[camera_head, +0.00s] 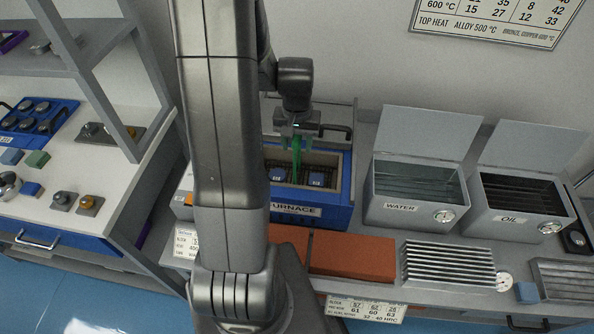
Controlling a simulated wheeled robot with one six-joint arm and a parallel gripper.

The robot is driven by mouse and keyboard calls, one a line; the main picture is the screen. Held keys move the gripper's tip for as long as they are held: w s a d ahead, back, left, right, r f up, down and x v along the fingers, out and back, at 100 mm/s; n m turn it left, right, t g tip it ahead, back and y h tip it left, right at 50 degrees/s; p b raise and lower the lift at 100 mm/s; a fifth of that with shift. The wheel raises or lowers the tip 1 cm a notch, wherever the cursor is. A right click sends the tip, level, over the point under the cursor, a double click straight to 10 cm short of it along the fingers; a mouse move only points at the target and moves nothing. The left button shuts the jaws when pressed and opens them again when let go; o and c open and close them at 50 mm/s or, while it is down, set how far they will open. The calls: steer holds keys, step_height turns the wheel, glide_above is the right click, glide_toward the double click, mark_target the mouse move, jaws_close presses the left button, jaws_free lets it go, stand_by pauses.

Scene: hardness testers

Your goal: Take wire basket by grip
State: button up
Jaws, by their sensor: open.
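The blue furnace (330,214) stands open on the bench, partly behind my arm. A dark wire basket (296,180) sits inside its chamber and holds blue blocks (314,179). My gripper (298,142) is open, pointing down over the back of the chamber. My arm hides the furnace's left part.
The water tank (411,217) and oil tank (515,224) stand open to the right, lids raised. Orange bricks (352,255) and a finned grey rack (447,270) lie in front. A shelf post (115,115) rises at left. A black handle (336,130) shows behind the furnace.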

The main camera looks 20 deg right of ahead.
steer(key=shift+f, duration=0.45)
jaws_close()
steer(key=shift+r, duration=0.15)
